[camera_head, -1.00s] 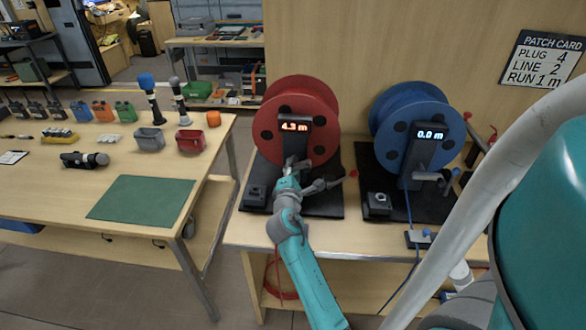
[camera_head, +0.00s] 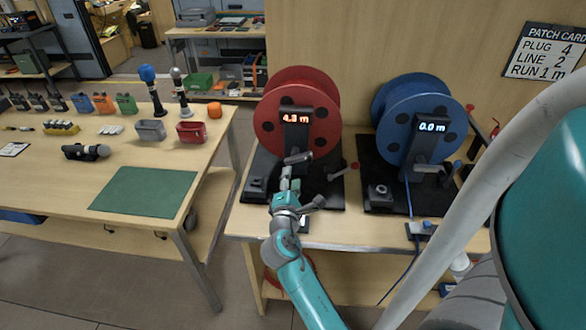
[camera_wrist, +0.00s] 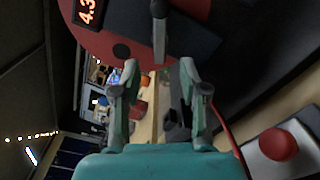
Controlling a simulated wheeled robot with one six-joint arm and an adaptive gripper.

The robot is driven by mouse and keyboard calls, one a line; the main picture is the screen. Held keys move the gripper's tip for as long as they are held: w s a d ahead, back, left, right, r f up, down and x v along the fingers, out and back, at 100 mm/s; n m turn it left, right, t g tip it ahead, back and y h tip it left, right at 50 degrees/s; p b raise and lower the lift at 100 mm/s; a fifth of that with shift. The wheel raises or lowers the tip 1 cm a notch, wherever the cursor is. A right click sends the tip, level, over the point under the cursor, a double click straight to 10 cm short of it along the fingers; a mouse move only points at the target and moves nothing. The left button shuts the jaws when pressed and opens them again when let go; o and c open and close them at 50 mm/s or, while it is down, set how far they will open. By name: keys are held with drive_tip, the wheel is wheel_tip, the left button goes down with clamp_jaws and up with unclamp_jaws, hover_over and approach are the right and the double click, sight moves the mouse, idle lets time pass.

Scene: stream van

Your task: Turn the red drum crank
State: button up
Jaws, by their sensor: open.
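The red drum (camera_head: 268,113) stands on a dark base at the left of the bench, with a lit readout (camera_head: 295,118) on its dark post; the wrist view reads 4.3. Its crank handle (camera_head: 298,158), a short grey bar, sticks out in front of the post. In the wrist view the handle (camera_wrist: 159,38) points down the picture toward the space between my fingers. My gripper (camera_head: 290,178) is open and empty, just in front of and below the handle, apart from it. Both fingers show in the wrist view (camera_wrist: 158,85), spread apart.
A blue drum (camera_head: 385,95) reading 0.0 m stands to the right with its own crank. A lever with a red knob (camera_head: 354,166) lies right of my gripper. A table with a green mat (camera_head: 143,190) stands left, across a gap.

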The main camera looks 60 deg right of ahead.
drive_tip(key=shift+v, duration=1.5)
